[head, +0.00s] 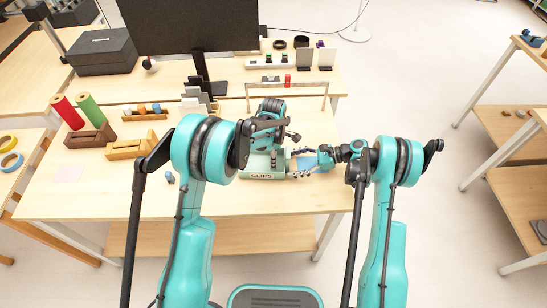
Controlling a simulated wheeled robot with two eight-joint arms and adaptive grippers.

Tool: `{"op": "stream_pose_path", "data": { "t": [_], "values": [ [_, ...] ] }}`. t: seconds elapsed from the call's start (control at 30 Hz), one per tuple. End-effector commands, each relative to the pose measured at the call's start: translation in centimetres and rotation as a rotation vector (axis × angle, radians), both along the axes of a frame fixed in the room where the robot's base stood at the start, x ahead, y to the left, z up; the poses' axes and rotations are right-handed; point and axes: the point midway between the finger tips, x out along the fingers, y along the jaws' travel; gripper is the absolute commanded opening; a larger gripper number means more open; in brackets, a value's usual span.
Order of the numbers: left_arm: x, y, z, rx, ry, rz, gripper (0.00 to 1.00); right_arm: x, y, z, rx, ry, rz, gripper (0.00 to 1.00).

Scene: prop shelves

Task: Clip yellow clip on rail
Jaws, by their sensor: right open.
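The rail (310,84) is a thin bar on posts across the back of the table, with a red clip (288,80) on it. A pale green box marked CLIPS (262,175) stands near the table's front; several small bluish pieces show at its right end. I cannot make out a yellow clip. My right gripper (301,161) reaches in from the right and is open over the right end of the box. My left gripper (291,136) is behind the box, in front of the rail; its jaws are too small to read. My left arm hides part of the box.
A dark monitor (188,25) stands behind at the left. The table's right front is clear.

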Motion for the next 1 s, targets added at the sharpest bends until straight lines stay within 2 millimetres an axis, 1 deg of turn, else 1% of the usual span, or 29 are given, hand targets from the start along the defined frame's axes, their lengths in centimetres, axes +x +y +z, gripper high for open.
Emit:
{"op": "stream_pose_path", "data": {
  "t": [0.03, 0.17, 0.3, 0.43, 0.5, 0.6, 0.87, 0.97, 1.0],
  "values": [
    [-0.1, 0.0, 1.0, 0.000, 0.000, 0.000, 0.41, 0.0, 0.0, 0.0, 0.000, 0.000, 0.000, 0.75],
    [0.2, 0.1, 3.8, 0.000, 0.000, 0.001, 0.41, 0.0, 0.0, -0.1, 0.000, 0.000, 0.000, 0.75],
    [0.4, 0.2, 7.0, 0.000, 0.000, 0.000, 0.41, 0.0, 0.0, -0.1, 0.000, 0.000, 0.000, 0.75],
    [0.4, 0.2, 9.4, 0.000, 0.000, 0.000, 0.41, 0.0, 0.0, -0.1, 0.000, 0.000, 0.000, 0.75],
    [0.5, 0.2, 10.4, 0.000, 0.000, 0.000, 0.41, 0.0, 0.0, -0.1, 0.000, 0.000, 0.000, 0.75],
    [0.5, 0.2, 11.2, 0.000, 0.000, 0.000, 0.41, 0.0, 0.0, -0.1, 0.000, 0.000, 0.000, 0.75],
    [0.2, 0.5, 12.3, -0.002, -0.008, -0.021, 0.41, 0.0, 0.0, -0.1, 0.000, 0.000, 0.000, 0.75],
    [-0.7, 1.4, 13.8, -0.006, -0.034, -0.087, 0.41, 0.0, 0.0, -0.1, 0.000, 0.000, 0.000, 0.75],
    [-1.2, 1.9, 14.6, -0.007, -0.049, -0.127, 0.41, 0.0, 0.0, -0.1, 0.000, 0.000, 0.000, 0.75]
  ]
}}
